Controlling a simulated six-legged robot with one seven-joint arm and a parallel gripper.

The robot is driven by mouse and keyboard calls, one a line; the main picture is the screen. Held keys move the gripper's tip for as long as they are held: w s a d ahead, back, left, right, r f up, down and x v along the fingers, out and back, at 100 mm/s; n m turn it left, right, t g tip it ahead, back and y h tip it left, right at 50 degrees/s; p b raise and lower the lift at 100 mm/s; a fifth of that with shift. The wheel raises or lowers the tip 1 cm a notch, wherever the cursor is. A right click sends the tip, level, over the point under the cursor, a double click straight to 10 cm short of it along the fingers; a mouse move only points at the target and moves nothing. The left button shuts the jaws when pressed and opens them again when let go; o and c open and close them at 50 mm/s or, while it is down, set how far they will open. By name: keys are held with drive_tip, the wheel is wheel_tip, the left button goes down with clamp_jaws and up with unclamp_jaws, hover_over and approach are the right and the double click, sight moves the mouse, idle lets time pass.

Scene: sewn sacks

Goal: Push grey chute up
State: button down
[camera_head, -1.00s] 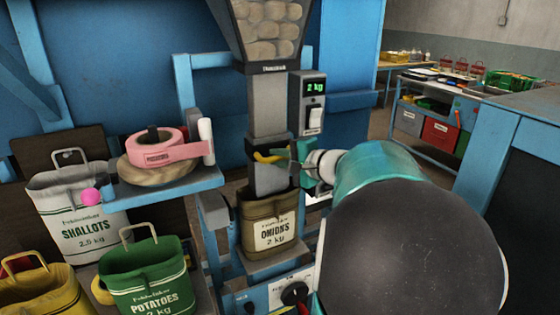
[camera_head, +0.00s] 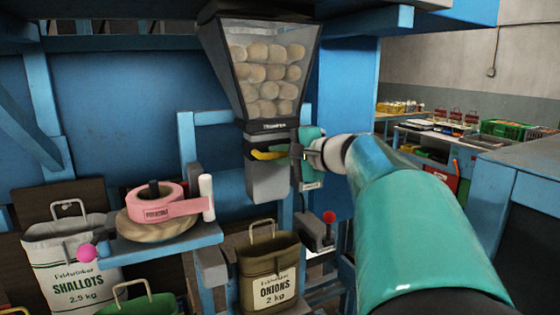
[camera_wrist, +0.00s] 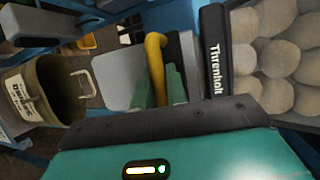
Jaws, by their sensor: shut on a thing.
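The grey chute (camera_head: 267,183) is directly below the hopper, with its lower end clear above the open onions sack (camera_head: 268,278). A black band with a yellow handle (camera_head: 268,155) crosses the chute. My gripper (camera_head: 297,152) is at the chute's right side, shut on the yellow handle. In the wrist view the handle (camera_wrist: 156,55) passes between the green fingers (camera_wrist: 160,88), and the grey chute (camera_wrist: 118,75) is behind them. The sack also shows in the wrist view (camera_wrist: 42,95), open and apart from the chute.
The clear hopper (camera_head: 265,70) above holds round brown produce. A red-knobbed lever (camera_head: 329,217) is right of the onions sack.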

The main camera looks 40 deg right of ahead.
drive_tip(key=shift+r, duration=0.45)
drive_tip(key=c, duration=1.4)
unclamp_jaws()
drive_tip(key=shift+f, duration=0.2)
drive_tip(key=v, duration=1.4)
drive_tip(key=shift+w+a+f, duration=0.1)
drive_tip(key=shift+f, duration=0.05)
